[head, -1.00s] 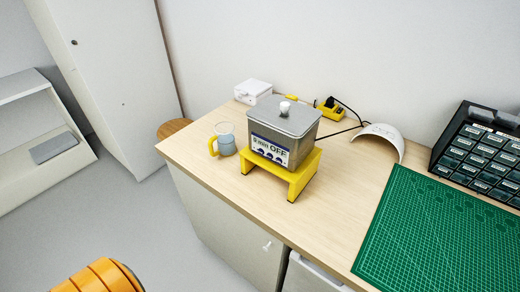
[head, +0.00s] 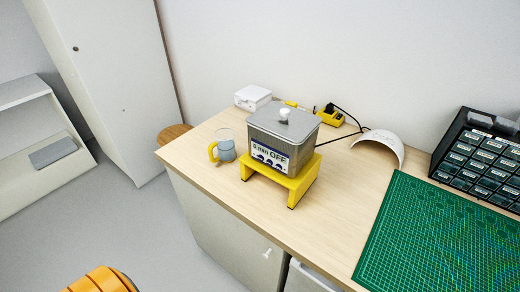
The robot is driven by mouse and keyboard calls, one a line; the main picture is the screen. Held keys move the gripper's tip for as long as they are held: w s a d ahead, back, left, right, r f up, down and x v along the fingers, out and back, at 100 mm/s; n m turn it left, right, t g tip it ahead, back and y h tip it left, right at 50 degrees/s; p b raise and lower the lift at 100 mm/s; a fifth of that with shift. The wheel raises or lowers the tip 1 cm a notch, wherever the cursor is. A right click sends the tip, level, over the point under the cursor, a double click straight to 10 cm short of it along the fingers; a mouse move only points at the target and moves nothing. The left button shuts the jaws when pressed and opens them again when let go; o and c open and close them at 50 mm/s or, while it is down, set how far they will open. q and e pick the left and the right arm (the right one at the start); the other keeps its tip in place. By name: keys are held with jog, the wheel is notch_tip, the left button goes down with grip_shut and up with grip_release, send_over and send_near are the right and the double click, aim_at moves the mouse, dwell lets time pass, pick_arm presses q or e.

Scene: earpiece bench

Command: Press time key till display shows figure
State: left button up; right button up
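A grey metal box-shaped device (head: 302,132) with a lid and white knob (head: 283,113) sits on a yellow stand (head: 301,183) on the bench. Its front panel (head: 268,151) carries a display line reading a figure, "min" and "OFF"; the figure is too small to read surely. Below the line is a row of dark round keys, too small to tell which is the time key. Neither of my grippers is in view. Only an orange part, probably of my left arm, shows at the bottom left edge, far from the panel.
A cup with a yellow handle (head: 224,148) stands just left of the device. A white box (head: 252,97), a yellow tool with a black cable (head: 330,115) and a white curved shell (head: 381,145) are behind. A green mat (head: 440,235) and drawer rack (head: 478,155) are right. The bench front (head: 245,205) is clear.

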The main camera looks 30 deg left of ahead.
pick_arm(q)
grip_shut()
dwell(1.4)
